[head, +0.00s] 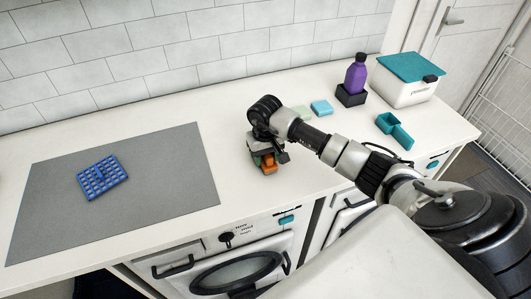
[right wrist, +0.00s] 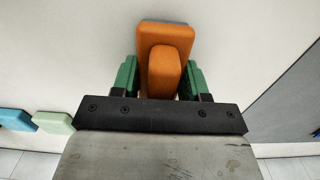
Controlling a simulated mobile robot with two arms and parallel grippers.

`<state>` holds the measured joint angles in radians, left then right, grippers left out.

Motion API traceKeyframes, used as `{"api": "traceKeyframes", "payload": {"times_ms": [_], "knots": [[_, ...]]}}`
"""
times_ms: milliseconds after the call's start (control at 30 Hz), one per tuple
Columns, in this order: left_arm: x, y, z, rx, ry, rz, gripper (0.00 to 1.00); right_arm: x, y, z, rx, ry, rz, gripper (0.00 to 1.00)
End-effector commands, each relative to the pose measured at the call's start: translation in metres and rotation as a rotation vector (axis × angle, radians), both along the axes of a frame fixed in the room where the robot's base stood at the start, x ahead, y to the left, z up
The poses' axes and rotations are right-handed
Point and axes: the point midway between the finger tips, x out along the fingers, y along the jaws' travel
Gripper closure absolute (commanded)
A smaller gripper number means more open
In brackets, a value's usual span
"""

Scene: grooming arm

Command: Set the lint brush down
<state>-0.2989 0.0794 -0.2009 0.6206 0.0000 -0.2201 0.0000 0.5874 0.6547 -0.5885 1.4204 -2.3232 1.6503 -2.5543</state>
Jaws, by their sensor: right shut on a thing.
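My right gripper (head: 264,159) is over the middle of the white counter, right of the grey mat (head: 125,215). Its green fingers are shut on an orange lint brush (head: 269,163). In the right wrist view the orange brush (right wrist: 165,62) sits between the two green fingers, its raised handle part held and its wider body reaching beyond them. The brush is low, close to the counter top (head: 235,190); I cannot tell whether it touches. My left gripper is not in view.
A blue grid-like piece (head: 102,178) lies on the mat. Light blue (head: 321,107) and pale green (head: 301,112) blocks lie behind my right arm. A purple bottle (head: 355,75), a teal scoop (head: 394,131) and a white powder box (head: 405,88) stand at the right. The counter front edge is near.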

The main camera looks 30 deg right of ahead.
Motion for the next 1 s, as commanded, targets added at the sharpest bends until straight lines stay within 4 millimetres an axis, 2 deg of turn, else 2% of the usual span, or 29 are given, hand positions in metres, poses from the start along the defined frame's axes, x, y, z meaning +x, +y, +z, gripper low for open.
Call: {"api": "traceKeyframes", "payload": {"times_ms": [400, 433, 567, 867, 933, 1000], "knots": [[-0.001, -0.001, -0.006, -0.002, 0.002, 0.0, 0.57, 0.0, 0.0, -0.006, 0.0, -0.002, 0.0, 0.75], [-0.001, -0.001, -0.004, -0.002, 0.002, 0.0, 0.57, 0.0, 0.0, -0.004, 0.001, -0.001, -0.001, 0.51], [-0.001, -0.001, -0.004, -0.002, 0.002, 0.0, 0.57, 0.0, 0.0, -0.004, 0.001, -0.001, -0.001, 0.31], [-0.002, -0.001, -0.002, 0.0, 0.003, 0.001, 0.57, 0.0, 0.0, -0.003, 0.001, -0.001, 0.0, 0.3], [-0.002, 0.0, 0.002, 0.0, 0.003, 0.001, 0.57, 0.0, 0.0, 0.0, 0.001, 0.0, 0.0, 0.3], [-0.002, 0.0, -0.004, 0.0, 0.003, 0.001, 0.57, 0.001, -0.001, 0.006, 0.0, -0.006, 0.0, 0.3]]}}
